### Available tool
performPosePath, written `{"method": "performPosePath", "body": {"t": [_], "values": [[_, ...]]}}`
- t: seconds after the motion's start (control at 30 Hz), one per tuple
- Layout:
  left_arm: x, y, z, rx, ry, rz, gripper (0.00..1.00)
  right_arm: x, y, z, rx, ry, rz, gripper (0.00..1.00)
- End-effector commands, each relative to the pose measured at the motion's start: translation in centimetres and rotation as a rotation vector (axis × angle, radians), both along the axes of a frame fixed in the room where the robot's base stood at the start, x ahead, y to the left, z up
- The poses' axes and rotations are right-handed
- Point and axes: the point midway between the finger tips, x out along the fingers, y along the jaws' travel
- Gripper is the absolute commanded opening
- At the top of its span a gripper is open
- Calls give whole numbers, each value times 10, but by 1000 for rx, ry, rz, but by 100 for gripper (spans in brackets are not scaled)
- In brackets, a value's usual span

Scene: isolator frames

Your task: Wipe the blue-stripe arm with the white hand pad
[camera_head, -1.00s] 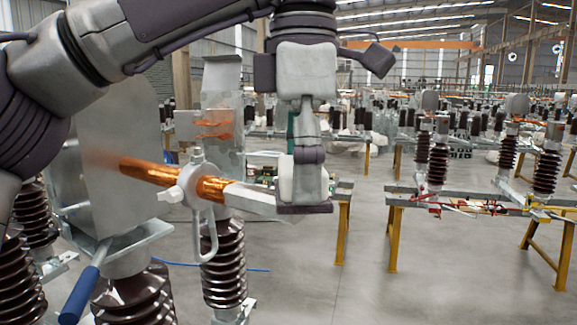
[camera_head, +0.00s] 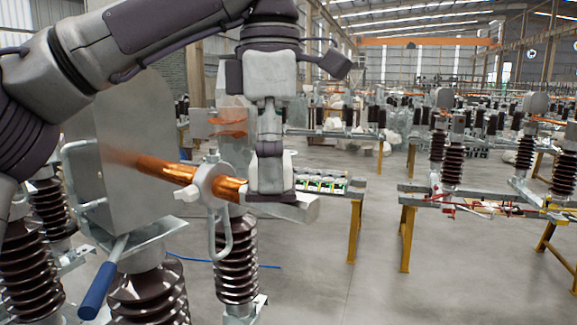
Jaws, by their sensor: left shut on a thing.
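The isolator arm nearest me is a level copper tube (camera_head: 163,172) with a pale metal bar end (camera_head: 305,208) on its right; I see no blue stripe on it. A grey clamp with a ring and a hanging loop (camera_head: 214,184) sits around the tube. My left gripper (camera_head: 269,194) points down over the inner part of the bar, just right of the copper, and looks in contact with it. It is shut on a pale thing, seemingly the white hand pad (camera_head: 288,172), mostly hidden by the fingers. My right gripper is out of view.
A grey metal plate box (camera_head: 115,140) stands left of the tube, above brown ribbed insulators (camera_head: 236,265). A blue-handled lever (camera_head: 97,291) sticks out low at the left. Yellow-legged frames (camera_head: 408,235) stand right, with bare floor between.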

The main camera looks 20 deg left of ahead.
Motion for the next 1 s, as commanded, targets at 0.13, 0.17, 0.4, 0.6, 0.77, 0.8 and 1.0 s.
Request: {"method": "performPosePath", "body": {"t": [0.13,0.17,0.4,0.6,0.77,0.8,1.0], "values": [[2,9,-2,6,6,5,40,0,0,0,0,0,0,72],[2,10,-1,6,6,5,40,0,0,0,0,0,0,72],[6,30,0,5,6,7,40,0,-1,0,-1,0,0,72],[8,38,0,5,6,5,40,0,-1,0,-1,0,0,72],[8,38,0,5,6,4,40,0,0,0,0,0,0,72],[8,38,0,4,5,3,40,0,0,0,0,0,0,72],[8,37,9,6,2,3,40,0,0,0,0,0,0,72]]}}
